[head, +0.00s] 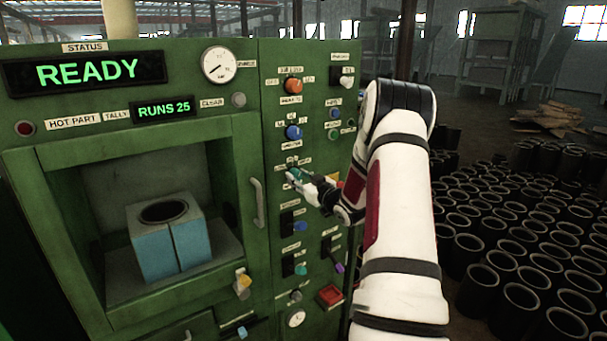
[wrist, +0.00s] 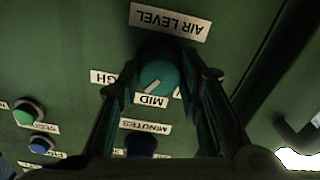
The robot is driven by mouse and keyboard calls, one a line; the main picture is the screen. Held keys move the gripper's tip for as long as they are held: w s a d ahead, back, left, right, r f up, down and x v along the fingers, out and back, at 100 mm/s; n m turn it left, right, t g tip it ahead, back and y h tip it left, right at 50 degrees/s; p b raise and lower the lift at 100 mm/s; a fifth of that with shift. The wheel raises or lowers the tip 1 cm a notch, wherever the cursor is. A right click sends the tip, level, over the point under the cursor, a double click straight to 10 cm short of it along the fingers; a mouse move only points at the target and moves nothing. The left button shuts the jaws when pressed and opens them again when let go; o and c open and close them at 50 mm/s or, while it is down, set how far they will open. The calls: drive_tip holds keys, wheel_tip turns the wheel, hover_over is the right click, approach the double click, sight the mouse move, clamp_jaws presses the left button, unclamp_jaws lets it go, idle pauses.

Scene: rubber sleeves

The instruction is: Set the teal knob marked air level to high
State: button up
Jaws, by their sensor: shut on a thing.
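The teal air level knob (wrist: 158,72) is on the green panel in the wrist view, which shows its labels upside down. The AIR LEVEL plate (wrist: 170,20) is above it in the picture, the MID label (wrist: 152,101) below, and the partly hidden HIGH label (wrist: 103,77) at left. The knob's white mark points down and slightly left, toward MID. My gripper (wrist: 168,76) has a finger on each side of the knob and is shut on it. In the head view my gripper (head: 297,177) is at the panel and largely hides the knob.
A blue knob (head: 293,132) is above my gripper and a switch with a blue handle (head: 299,226) below. A door handle (head: 257,203) stands out at left. Black rubber sleeves (head: 520,299) cover the floor at right.

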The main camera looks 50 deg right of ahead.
drive_tip(key=shift+m+p, duration=0.75)
drive_tip(key=shift+m, duration=0.45)
drive_tip(key=o, duration=1.2)
drive_tip(key=shift+c, duration=0.2)
drive_tip(key=shift+s, duration=0.1)
drive_tip(key=v, duration=1.1)
drive_tip(key=shift+s, duration=0.4)
drive_tip(key=shift+f, duration=0.1)
